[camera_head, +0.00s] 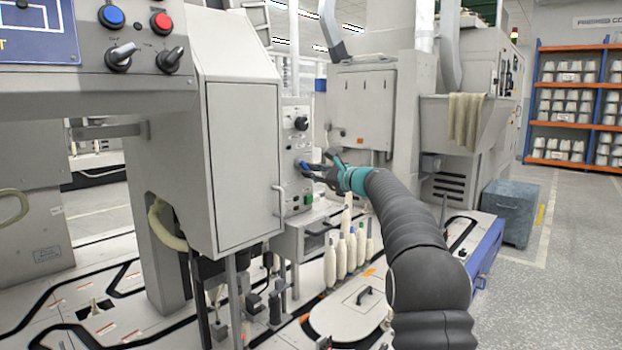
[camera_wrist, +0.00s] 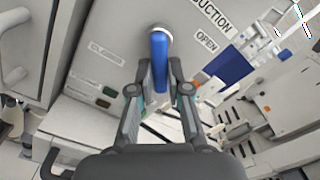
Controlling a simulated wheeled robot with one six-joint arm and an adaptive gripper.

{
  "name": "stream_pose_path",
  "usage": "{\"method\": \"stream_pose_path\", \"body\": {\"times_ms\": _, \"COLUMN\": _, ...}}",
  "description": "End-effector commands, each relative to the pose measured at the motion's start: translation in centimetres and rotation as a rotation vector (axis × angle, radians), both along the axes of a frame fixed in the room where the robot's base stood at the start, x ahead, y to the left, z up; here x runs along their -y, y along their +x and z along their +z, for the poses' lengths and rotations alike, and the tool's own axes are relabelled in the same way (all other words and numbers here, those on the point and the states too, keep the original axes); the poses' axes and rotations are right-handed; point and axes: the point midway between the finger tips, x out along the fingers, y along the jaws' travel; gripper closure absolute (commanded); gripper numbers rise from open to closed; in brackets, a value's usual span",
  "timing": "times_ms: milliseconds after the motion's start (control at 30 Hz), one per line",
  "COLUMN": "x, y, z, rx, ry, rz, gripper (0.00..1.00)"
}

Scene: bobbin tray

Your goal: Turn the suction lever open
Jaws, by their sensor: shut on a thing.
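The suction lever (camera_wrist: 159,58) has a blue handle on a pale round pivot in the wrist view. It also shows as a small blue piece on the control panel in the head view (camera_head: 304,166). My gripper (camera_wrist: 160,84) is shut on the blue handle, with one finger on each side of it. In the head view my gripper (camera_head: 322,170) reaches the panel from the right. The panel (camera_wrist: 125,35) carries the words "OPEN" to the right of the lever and "CLOSED" to the left. The handle's lower end is between my fingers.
A black knob (camera_head: 301,123) sits above the lever, and a green button (camera_head: 308,198) below it. A grey cabinet door (camera_head: 243,160) stands left of the panel. Several white bobbins (camera_head: 341,255) stand below my arm. A grey bin (camera_head: 511,212) is on the floor at right.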

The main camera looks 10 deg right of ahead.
Motion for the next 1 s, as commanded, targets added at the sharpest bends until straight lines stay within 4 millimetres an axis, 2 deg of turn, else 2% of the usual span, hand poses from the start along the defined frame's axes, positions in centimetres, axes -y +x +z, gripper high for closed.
{"method": "stream_pose_path", "body": {"times_ms": 600, "x": 0.6, "y": 0.5, "z": 1.2, "rx": 0.356, "ry": -0.452, "rz": 0.001, "gripper": 1.00}}
{"method": "stream_pose_path", "body": {"times_ms": 1000, "x": 0.7, "y": 0.5, "z": 2.0, "rx": 0.511, "ry": -0.651, "rz": 0.002, "gripper": 1.00}}
